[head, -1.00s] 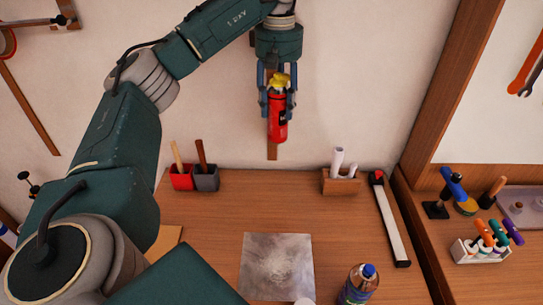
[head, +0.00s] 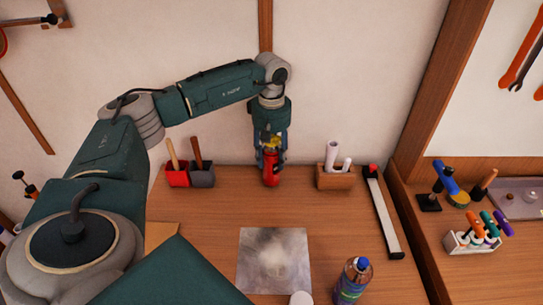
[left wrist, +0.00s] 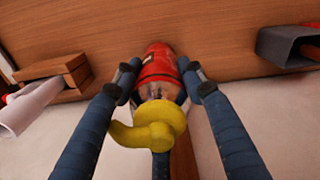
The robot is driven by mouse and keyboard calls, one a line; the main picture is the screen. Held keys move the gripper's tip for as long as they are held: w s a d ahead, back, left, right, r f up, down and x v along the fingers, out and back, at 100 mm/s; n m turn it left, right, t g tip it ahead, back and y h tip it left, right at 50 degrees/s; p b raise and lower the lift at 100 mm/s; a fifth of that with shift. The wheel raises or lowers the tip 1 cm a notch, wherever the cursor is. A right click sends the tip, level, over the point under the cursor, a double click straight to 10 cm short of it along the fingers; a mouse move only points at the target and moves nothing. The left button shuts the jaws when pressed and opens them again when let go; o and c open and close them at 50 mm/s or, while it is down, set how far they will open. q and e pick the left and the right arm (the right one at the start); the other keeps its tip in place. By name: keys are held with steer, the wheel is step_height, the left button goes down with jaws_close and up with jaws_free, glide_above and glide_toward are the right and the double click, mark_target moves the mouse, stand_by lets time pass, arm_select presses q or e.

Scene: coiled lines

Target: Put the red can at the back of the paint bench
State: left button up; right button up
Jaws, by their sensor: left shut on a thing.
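The red can (head: 271,171) with a yellow top is at the back of the wooden bench (head: 215,225), close to the wall. My left gripper (head: 270,152) is shut on it from above. In the left wrist view the can (left wrist: 160,65) sits between the two fingers, with its yellow nozzle (left wrist: 150,125) toward the camera. The can looks upright. Its base is at or just above the bench top; I cannot tell whether it touches. My right gripper is not in view.
A red holder (head: 177,179) and a grey holder (head: 202,178) stand left of the can. A wooden block with paper rolls (head: 335,180) stands right. A grey sheet (head: 262,262) and a blue-capped bottle (head: 353,281) are nearer. The bench between is clear.

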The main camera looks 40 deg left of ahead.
arm_select(q)
steer(key=shift+f, duration=0.3)
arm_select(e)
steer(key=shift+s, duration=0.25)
arm_select(q)
steer(key=o, duration=1)
steer(key=shift+f, duration=0.15)
steer(key=o, duration=0.4)
steer(key=shift+o, duration=0.2)
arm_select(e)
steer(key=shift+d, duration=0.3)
